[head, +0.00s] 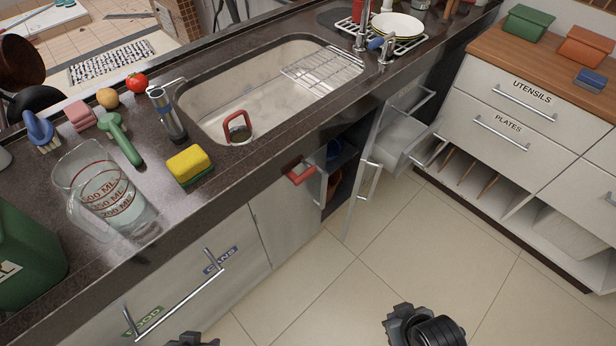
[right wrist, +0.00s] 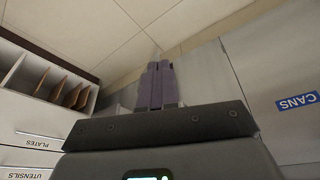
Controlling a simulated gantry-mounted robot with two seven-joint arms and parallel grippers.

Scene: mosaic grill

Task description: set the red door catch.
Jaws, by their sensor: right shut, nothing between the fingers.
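The red door catch (head: 300,173) sticks out at the upper left edge of the open cabinet under the sink, below the counter's front edge. A cabinet door (head: 363,180) stands open to its right. I cannot tell the catch's exact setting. My right gripper's purple-grey fingers (right wrist: 156,86) are together and empty in the right wrist view, where the catch does not show. In the head view, a dark part of my right arm shows low, over the floor and well below the catch. Another dark part of mine, likely the left, is cut off at the bottom edge; its fingers are hidden.
The sink (head: 205,103) holds a red-rimmed item (head: 238,127) and a wire rack (head: 322,67). A yellow sponge (head: 190,165) and a measuring jug (head: 105,195) stand on the counter. An open drawer (head: 405,135) juts out right of the door. The tiled floor (head: 370,285) in front is clear.

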